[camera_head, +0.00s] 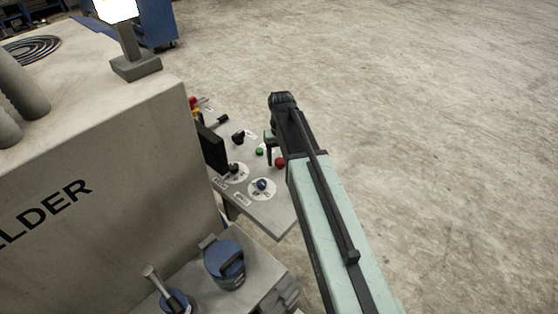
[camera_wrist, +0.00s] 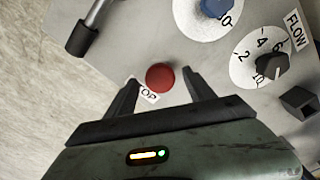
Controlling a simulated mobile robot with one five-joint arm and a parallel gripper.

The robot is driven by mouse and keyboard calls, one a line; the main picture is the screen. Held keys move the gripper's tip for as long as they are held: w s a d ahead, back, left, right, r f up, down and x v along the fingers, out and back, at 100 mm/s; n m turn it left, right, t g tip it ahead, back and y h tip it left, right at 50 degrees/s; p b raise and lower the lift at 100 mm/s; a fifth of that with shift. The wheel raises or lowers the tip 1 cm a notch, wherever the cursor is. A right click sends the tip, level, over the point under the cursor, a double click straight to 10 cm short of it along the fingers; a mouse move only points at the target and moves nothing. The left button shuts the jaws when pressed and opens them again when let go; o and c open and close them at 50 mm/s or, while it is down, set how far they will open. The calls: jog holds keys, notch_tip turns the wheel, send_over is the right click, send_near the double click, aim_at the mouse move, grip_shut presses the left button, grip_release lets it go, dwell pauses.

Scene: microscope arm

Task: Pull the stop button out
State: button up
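The stop button is a round red knob (camera_wrist: 160,77) on the light grey control panel (camera_wrist: 125,40), with a partly hidden "STOP" label beside it in the wrist view. In the head view the red button (camera_head: 280,162) sits near the panel's right edge, close to my gripper (camera_head: 269,150). In the wrist view my gripper (camera_wrist: 158,93) is open. Its two dark fingers stand apart, one to either side of the button in the picture, with visible gaps. The fingertips' height above the panel is hard to tell.
Near the button are a blue knob (camera_wrist: 214,7), a black FLOW dial (camera_wrist: 271,66) and a black-ended lever (camera_wrist: 82,38). The large welder housing (camera_head: 110,170) stands left; open floor (camera_head: 450,130) lies right.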

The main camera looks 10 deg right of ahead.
aim_at(281, 161)
grip_shut()
jog(key=shift+r+p, duration=0.95)
jog(key=shift+f, duration=0.2)
jog(key=shift+o, duration=0.6)
grip_release()
jog(key=shift+s+r, duration=0.1)
notch_tip(281, 161, up, 8)
jog(key=p, duration=0.7)
jog(key=shift+p, duration=0.3)
jog(key=shift+f, duration=0.2)
